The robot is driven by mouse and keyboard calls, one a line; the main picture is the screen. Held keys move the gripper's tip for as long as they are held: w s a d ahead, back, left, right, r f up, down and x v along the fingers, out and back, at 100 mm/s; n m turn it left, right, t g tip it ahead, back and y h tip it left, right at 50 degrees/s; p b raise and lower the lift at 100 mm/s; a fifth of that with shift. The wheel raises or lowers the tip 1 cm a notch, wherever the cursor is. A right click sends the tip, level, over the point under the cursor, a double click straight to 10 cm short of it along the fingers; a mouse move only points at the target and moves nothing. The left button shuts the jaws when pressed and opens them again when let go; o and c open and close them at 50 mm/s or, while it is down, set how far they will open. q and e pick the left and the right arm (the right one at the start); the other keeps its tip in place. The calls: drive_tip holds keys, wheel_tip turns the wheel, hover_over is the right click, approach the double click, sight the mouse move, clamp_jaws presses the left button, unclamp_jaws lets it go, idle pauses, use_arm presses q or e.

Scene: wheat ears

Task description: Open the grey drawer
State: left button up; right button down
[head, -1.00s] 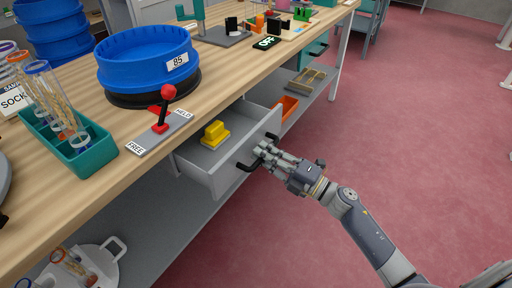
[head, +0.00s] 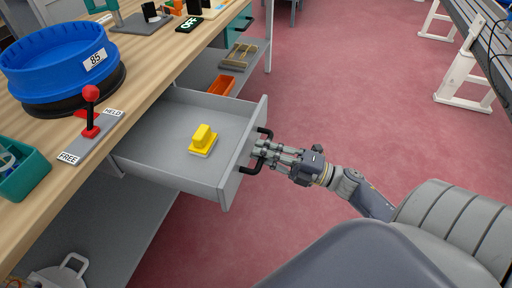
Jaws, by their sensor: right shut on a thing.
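The grey drawer (head: 160,158) stands pulled well out from under the wooden bench, and its inside shows. A yellow block-like thing with a pale base (head: 203,139) lies in it. The drawer's black handle (head: 249,169) is on its front panel, at the right. My right gripper (head: 262,150) is at the handle with its fingers shut on it. The fingers hide the middle of the handle. My left gripper is not in view.
On the bench (head: 150,70) are a blue sieve (head: 50,58) marked 85, a red-knobbed lever (head: 91,110) between FREE and HELD labels, and a teal rack (head: 22,172). An orange tray (head: 221,86) lies on the lower shelf. The red floor at right is mostly clear.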

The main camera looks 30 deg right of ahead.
drive_tip(key=shift+f, duration=0.15)
drive_tip(key=c, duration=1.6)
unclamp_jaws()
drive_tip(key=v, duration=1.2)
